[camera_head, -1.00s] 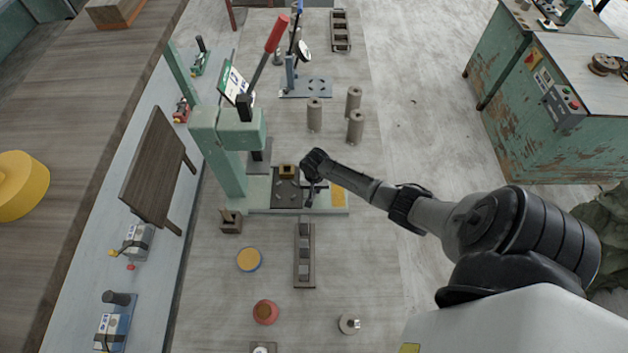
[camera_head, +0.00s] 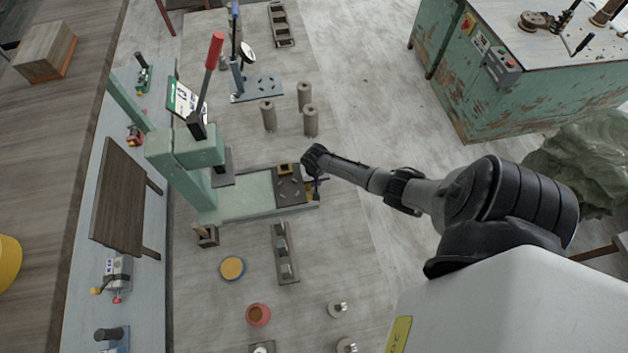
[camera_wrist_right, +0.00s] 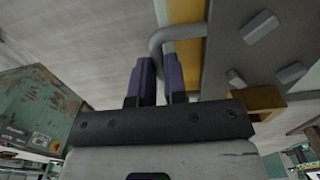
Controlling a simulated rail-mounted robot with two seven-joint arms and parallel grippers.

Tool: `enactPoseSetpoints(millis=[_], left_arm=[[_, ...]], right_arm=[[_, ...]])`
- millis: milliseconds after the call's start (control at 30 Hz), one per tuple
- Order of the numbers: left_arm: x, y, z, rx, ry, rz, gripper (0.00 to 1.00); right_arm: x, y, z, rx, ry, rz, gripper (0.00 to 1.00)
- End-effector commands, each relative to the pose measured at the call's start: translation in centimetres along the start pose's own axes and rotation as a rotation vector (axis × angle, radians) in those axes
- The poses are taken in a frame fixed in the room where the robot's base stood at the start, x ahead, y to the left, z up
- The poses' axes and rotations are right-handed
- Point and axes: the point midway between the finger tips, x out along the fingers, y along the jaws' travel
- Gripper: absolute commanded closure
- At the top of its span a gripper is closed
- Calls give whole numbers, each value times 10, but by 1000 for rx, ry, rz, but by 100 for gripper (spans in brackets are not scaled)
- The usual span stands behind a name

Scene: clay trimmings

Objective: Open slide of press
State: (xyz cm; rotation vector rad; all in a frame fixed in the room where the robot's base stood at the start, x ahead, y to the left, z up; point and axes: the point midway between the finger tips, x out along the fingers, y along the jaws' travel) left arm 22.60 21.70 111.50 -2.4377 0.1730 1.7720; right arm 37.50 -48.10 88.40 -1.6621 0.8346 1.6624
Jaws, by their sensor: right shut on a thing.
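The green press (camera_head: 184,150) has a red-tipped lever (camera_head: 214,50) and a long pale green base (camera_head: 245,196). Its slide, a dark plate (camera_head: 291,190) with small grey pieces and a brass block (camera_head: 285,169), lies at the right end of the base, clear of the press head. My right gripper (camera_head: 317,182) is at the slide's right edge. In the right wrist view the gripper (camera_wrist_right: 161,80) is shut on the slide's grey loop handle (camera_wrist_right: 163,38), which runs between the purple fingers. A yellow patch (camera_wrist_right: 186,50) shows beside the plate. My left gripper is out of view.
Several grey cylinders (camera_head: 310,122) stand behind the slide. A dark rack (camera_head: 284,255), a blue-rimmed yellow dish (camera_head: 232,268) and a red pot (camera_head: 258,315) lie in front. The table right of the base is clear. A worn green cabinet (camera_head: 470,80) stands at back right.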

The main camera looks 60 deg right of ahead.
Motion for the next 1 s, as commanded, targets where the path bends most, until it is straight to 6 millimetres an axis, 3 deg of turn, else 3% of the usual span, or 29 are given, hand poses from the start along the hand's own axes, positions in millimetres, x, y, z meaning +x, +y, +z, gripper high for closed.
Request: enactPoseSetpoints(millis=[67, 100, 333, 667, 1000], left_arm=[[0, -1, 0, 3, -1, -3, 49], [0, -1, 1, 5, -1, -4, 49], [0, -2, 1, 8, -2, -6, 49], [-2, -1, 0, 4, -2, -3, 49], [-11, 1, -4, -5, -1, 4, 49]], right_arm=[[0, 1, 0, 7, 0, 0, 100], [0, 1, 0, 7, 0, 0, 83], [0, 0, 0, 3, 0, 1, 62], [-6, 0, 0, 1, 1, 0, 62], [-66, 0, -1, 0, 4, -1, 62]])
